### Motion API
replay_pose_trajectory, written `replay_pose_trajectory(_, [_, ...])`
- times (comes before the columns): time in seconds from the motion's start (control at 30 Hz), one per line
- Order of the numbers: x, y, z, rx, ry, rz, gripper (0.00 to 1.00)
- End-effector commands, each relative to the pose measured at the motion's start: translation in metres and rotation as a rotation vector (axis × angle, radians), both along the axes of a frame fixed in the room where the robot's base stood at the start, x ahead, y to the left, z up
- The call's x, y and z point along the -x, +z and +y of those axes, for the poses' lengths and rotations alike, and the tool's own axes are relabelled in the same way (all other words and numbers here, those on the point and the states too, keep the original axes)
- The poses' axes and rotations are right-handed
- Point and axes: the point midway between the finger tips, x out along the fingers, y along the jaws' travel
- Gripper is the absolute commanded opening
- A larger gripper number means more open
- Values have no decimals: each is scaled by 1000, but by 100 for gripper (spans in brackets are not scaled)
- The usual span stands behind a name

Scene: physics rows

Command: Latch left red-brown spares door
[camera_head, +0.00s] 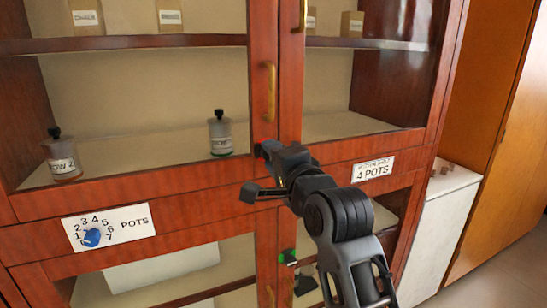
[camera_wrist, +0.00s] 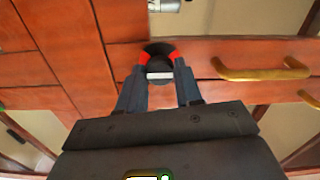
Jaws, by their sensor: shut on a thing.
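The left red-brown door (camera_head: 262,40) of the cabinet has a glass pane and a brass handle (camera_head: 269,92). It looks closed or nearly so beside the right door; I cannot tell if it is fully flush. A small red-and-black latch knob (camera_wrist: 158,52) with a pale bar sits between my fingers in the wrist view. My gripper (camera_wrist: 160,82) is shut on this knob, one finger on each side.
A brass handle (camera_wrist: 262,70) lies right of my fingers in the wrist view. Below are lower glass doors with a green-marked part (camera_head: 288,257). Jars (camera_head: 220,135) stand behind glass. A white cabinet (camera_head: 440,220) stands at right.

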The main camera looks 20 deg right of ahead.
Motion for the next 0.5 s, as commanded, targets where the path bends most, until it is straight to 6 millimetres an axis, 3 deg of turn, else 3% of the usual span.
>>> replay_pose_trajectory(0.2, [0, 0, -1, -1, -2, 1, 4])
replay_pose_trajectory(0.23, [0, 0, -1, -1, -2, 1, 36])
replay_pose_trajectory(0.5, [0, 0, -1, 0, -1, 0, 60])
